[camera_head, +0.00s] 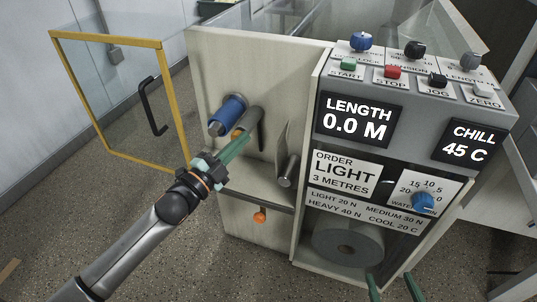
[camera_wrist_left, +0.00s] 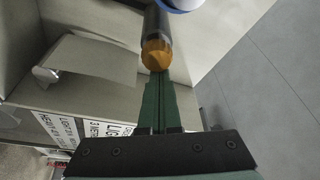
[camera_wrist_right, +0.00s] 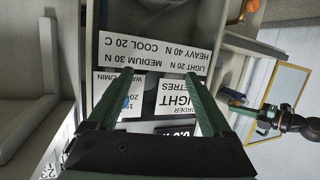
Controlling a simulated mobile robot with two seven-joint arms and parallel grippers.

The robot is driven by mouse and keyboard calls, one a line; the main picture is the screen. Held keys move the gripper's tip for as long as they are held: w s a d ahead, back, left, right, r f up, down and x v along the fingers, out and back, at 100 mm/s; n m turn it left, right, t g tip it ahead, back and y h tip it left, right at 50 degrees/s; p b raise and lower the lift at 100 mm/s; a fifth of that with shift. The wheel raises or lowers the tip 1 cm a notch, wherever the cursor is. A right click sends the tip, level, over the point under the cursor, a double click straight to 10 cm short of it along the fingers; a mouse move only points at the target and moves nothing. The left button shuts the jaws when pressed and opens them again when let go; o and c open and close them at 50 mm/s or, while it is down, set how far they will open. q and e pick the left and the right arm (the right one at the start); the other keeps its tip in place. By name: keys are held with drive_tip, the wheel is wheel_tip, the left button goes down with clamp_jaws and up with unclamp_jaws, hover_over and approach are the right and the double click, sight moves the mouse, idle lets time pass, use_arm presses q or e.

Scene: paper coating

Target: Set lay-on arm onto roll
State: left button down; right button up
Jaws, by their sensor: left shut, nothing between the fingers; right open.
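A dark bar with an amber end (camera_wrist_left: 156,55), likely the lay-on arm, shows in the left wrist view. In the head view its amber end (camera_head: 236,134) is partly hidden beside a blue-covered roll (camera_head: 228,112) on the cream panel. The roll's edge also shows in the left wrist view (camera_wrist_left: 180,3). My left gripper (camera_head: 246,138) is shut and empty, its green fingertips (camera_wrist_left: 157,76) right at the amber end; whether they touch it I cannot tell. My right gripper (camera_head: 393,281) is open and empty in front of the machine, fingers apart in the right wrist view (camera_wrist_right: 158,77).
A grey roll (camera_head: 348,243) sits in the lower bay of the control box. An orange ball (camera_head: 260,216) hangs low on the panel. A yellow-framed glass door (camera_head: 108,100) stands open at left. Buttons and knobs (camera_head: 392,72) top the box.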

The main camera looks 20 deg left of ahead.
use_arm(q)
drive_tip(key=shift+a+n, duration=0.5)
drive_tip(key=shift+a, duration=0.15)
use_arm(e)
drive_tip(key=shift+s+f, duration=0.1)
drive_tip(key=shift+f, duration=0.2)
